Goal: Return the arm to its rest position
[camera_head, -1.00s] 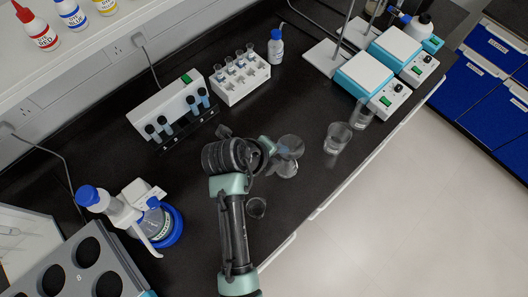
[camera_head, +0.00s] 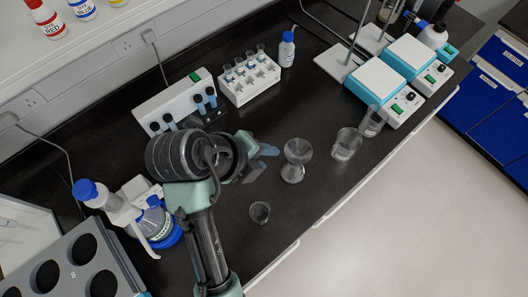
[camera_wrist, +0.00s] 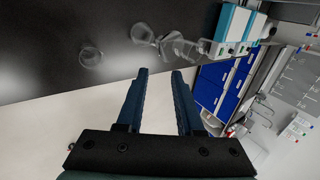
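My arm (camera_head: 205,245) rises from the bottom of the head view over the black bench. My gripper (camera_head: 268,150) points right, above the bench and left of an hourglass-shaped glass vessel (camera_head: 296,160). In the wrist view my gripper (camera_wrist: 160,72) has two blue fingers standing apart with nothing between them. The same glass vessel shows in the wrist view (camera_wrist: 144,34), beyond the fingertips and apart from them.
A small beaker (camera_head: 260,212) and a larger beaker (camera_head: 347,144) stand on the bench (camera_head: 325,105). Hotplates (camera_head: 375,78), a tube rack (camera_head: 250,82) and a bottle-top dispenser (camera_head: 125,210) stand around. Open floor (camera_head: 430,220) lies right of the bench edge.

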